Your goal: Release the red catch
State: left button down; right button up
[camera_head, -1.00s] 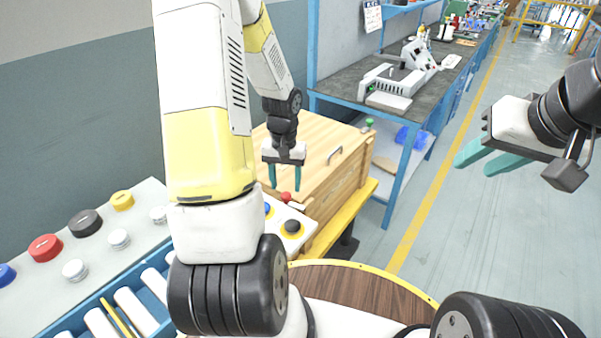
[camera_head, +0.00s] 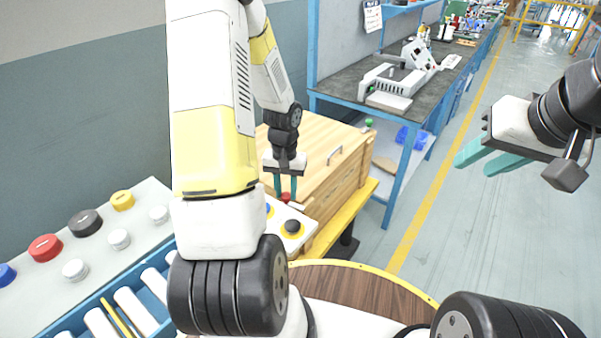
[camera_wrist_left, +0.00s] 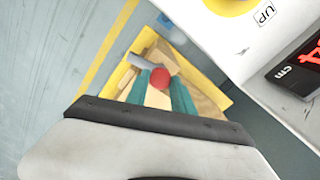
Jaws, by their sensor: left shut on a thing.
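The red catch (camera_head: 286,197) is a small round red knob at the near edge of a light wooden box (camera_head: 318,158). My left gripper (camera_head: 285,190) points down at it, with its teal fingers closed around the knob. In the left wrist view the red knob (camera_wrist_left: 160,77) shows between the two finger ends, and a grey bar lies beside it. The fingers hide part of the catch. My right gripper (camera_head: 482,163) is open and empty, in the air over the floor at the right.
A green knob (camera_head: 369,122) and a grey handle (camera_head: 335,155) are on the box. The box stands on a yellow frame (camera_head: 345,222). A panel with coloured buttons (camera_head: 84,222) is at the left. A blue bench (camera_head: 437,80) stands behind. The floor at right is clear.

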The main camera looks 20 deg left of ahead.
pick_arm(q)
jog(key=shift+m, duration=1.2)
jog(key=c, duration=1.1)
grip_release()
jog(key=shift+r, duration=3.95)
notch_tip(320, 180, up, 9)
jog(key=t, duration=0.2)
send_over(286, 194)
jog(key=s+d, duration=0.2)
jog(key=d, duration=0.1)
jog(key=s+d+r+t, duration=0.1)
jog(key=s+d+r, duration=0.1)
jog(key=s+r, duration=0.2)
jog(key=s+d+r+t+h, duration=0.1)
jog(key=s+d+r, duration=0.1)
jog(key=s+r, duration=0.3)
jog(key=s+d+r+t+h, duration=0.1)
jog(key=s+d+r+t, duration=0.1)
jog(key=s+d+r, duration=0.1)
jog(key=shift+s+r, duration=0.75)
